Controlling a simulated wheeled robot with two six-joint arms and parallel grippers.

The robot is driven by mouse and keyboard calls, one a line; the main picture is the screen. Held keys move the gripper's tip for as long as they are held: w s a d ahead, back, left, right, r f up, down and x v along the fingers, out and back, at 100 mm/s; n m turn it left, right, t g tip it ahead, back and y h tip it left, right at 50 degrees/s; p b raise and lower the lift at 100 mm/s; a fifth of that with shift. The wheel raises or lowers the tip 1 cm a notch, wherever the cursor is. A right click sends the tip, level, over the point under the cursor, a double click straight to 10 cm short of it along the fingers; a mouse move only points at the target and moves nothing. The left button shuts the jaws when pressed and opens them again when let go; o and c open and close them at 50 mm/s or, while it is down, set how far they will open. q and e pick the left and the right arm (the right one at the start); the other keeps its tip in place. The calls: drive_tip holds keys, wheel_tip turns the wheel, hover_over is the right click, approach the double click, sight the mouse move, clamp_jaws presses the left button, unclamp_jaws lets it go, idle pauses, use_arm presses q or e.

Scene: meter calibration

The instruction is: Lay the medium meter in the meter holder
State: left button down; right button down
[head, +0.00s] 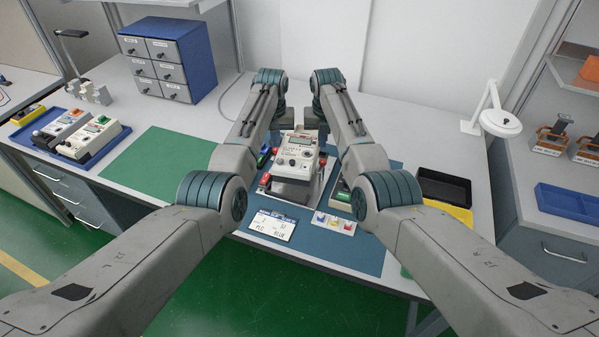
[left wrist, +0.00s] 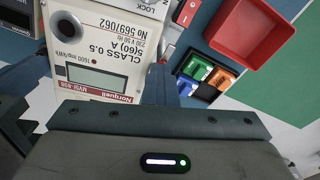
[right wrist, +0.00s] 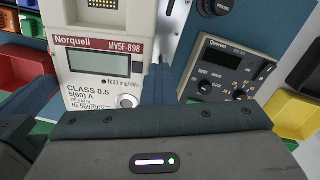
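The medium meter (head: 296,153), a white box with a grey display, is between my two arms, above the meter holder. The left wrist view shows its label upside down (left wrist: 105,50); the right wrist view shows it upright (right wrist: 100,85). My left gripper (left wrist: 95,85) and right gripper (right wrist: 100,95) each have fingers close against both sides of the meter and appear shut on it. The holder's silver plate (head: 324,182) shows beside and under the meter; a red switch sits on it in the left wrist view. The meter hides the holder's middle, so contact cannot be told.
A label card (head: 272,225) and a small tray of coloured pieces (head: 334,222) lie in front. A dial instrument (right wrist: 235,75) stands close to the right. A red tray (left wrist: 250,30) lies to the left. Black (head: 443,187) and yellow trays are further right. The green mat (head: 160,165) is clear.

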sight(272, 158)
use_arm(q)
drive_tip(key=shift+s+d+r, duration=0.1)
drive_tip(key=shift+d+r, duration=0.05)
drive_tip(key=shift+d, duration=0.15)
use_arm(e)
drive_tip(key=shift+s+a+r, duration=0.1)
drive_tip(key=shift+s+a, duration=0.05)
drive_tip(key=shift+a, duration=0.3)
